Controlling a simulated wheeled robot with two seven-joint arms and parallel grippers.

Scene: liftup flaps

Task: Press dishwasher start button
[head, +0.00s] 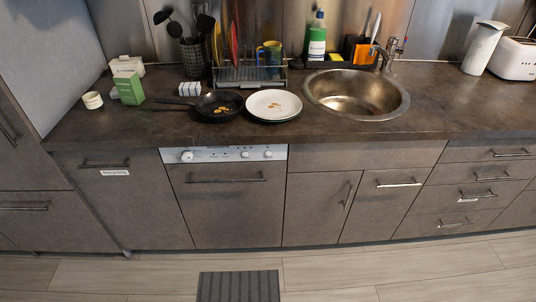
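The dishwasher (230,210) is built in under the counter, with a wood-look front and a dark bar handle (226,180). Its door is shut. A pale control panel (215,154) runs along its top edge. The panel carries a larger white knob (187,156) at the left and smaller round controls (245,154) at the right. I cannot tell which of them is the start button. Neither of my grippers is in the head view.
A dark pan (219,106) and a white plate (273,105) stand on the counter above the dishwasher. A round sink (356,95) is to the right. A grey mat (238,286) lies on the floor in front. The floor before the cabinets is otherwise clear.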

